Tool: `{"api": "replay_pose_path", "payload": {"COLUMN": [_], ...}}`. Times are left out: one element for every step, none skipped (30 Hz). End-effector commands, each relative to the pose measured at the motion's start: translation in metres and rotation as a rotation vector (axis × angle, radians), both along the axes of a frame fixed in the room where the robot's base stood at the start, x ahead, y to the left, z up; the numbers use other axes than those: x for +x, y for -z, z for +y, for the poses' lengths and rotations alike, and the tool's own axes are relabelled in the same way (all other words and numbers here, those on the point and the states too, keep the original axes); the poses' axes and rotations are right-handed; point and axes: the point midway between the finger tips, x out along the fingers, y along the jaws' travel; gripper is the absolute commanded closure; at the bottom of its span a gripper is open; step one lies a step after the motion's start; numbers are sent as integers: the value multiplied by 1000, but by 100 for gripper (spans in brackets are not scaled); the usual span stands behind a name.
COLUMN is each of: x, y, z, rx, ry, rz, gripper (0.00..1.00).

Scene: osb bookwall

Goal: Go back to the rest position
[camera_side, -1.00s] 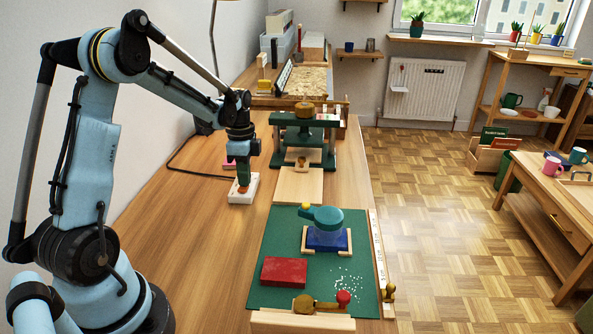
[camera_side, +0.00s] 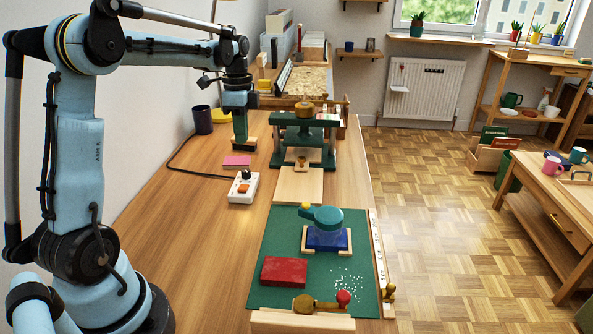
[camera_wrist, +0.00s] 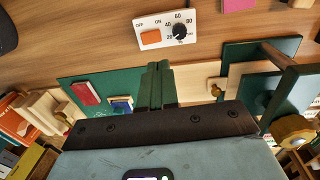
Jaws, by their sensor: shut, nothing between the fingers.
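My gripper (camera_side: 240,137) hangs fingers-down above the wooden bench, behind and above the white switch box. It is shut and empty; its green fingers also show in the wrist view (camera_wrist: 158,70), pressed together. The switch box (camera_side: 243,188) sits on the bench and is apart from the gripper. In the wrist view the box (camera_wrist: 165,30) shows an orange rocker (camera_wrist: 151,37) between OFF and ON marks and a black dial (camera_wrist: 180,31) with numbers. I cannot tell the rocker's position.
A green press (camera_side: 304,140) stands right of my gripper. A pink pad (camera_side: 237,161), a dark mug (camera_side: 202,119) and a black cable lie near. A green mat (camera_side: 265,240) with a red block (camera_side: 284,271) and a teal-topped tool (camera_side: 326,222) is in front. Bare bench lies at left.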

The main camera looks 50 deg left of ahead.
Motion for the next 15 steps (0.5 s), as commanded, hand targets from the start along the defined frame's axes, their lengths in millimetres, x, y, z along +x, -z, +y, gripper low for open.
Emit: {"api": "replay_pose_path", "payload": {"x": [1,1,1,2,2,2,2,2,2,2,2,2,1,1,0], "y": [-7,-10,-14,-16,-18,-21,-22,-23,-25,-26,-28,-29,-31,-32,-34], "z": [1,1,2,2,2,2,2,2,0,-2,-5,-10,-16,-22,-32], "rx": [0,0,0,0,0,0,1,1,3,6,11,18,25,33,44], "ry": [0,0,0,0,0,0,0,-1,-5,-9,-15,-30,-44,-59,-86], "rz": [0,0,0,0,0,0,-1,-1,-4,-8,-13,-23,-33,-46,-66], "gripper": [100,100,100,100,100,100,100,100,100,100,100,100,100,100,100]}}
